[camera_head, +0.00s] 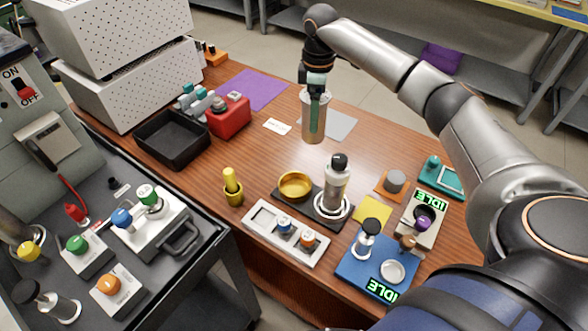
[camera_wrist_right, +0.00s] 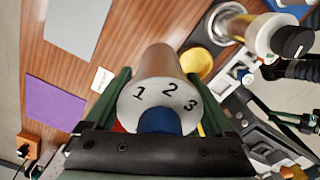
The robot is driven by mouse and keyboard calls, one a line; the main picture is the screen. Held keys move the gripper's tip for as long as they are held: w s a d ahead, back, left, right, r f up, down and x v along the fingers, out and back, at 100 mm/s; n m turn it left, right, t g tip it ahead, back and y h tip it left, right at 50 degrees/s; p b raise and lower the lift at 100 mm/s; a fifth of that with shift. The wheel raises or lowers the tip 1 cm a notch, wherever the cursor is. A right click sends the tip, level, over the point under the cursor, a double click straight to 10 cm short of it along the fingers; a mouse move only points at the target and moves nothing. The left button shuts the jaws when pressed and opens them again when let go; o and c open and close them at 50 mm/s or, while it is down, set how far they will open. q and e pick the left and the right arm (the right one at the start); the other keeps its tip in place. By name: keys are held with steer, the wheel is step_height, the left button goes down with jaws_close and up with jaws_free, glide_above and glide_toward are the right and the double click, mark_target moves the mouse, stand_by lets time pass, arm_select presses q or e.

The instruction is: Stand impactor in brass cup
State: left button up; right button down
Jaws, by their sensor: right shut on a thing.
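The impactor is a metal cylinder (camera_head: 313,128) held upright by my right gripper (camera_head: 315,98), which is shut on it above the table. In the right wrist view its top face (camera_wrist_right: 163,98) shows the numbers 1, 2, 3 and a blue knob, between the green fingers. The brass cup (camera_head: 295,185) is a shallow gold dish on a dark base plate, and looks empty. The impactor hangs behind the cup and slightly to its right, apart from it. The cup also shows, partly hidden, in the right wrist view (camera_wrist_right: 198,66). My left gripper is not in view.
A silver column with a black knob (camera_head: 335,188) stands close right of the cup on the same plate. A grey tray with knobbed parts (camera_head: 262,224) lies in front. A yellow pestle and cup (camera_head: 232,188) stand left. A grey sheet (camera_head: 342,124) lies behind.

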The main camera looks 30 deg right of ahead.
steer(key=s+a+f, duration=0.1)
steer(key=a+f, duration=0.2)
steer(key=s+a+f, duration=0.2)
steer(key=a+f, duration=0.1)
steer(key=s+a+f, duration=0.1)
steer(key=a+f, duration=0.1)
steer(key=f, duration=0.2)
steer(key=shift+s+a+f, duration=0.1)
steer(key=shift+s+a, duration=0.1)
steer(key=shift+a, duration=0.2)
steer(key=shift+f, duration=0.4)
jaws_free()
steer(key=shift+f, duration=0.15)
step_height(320, 180, up, 12)
steer(key=p, duration=0.1)
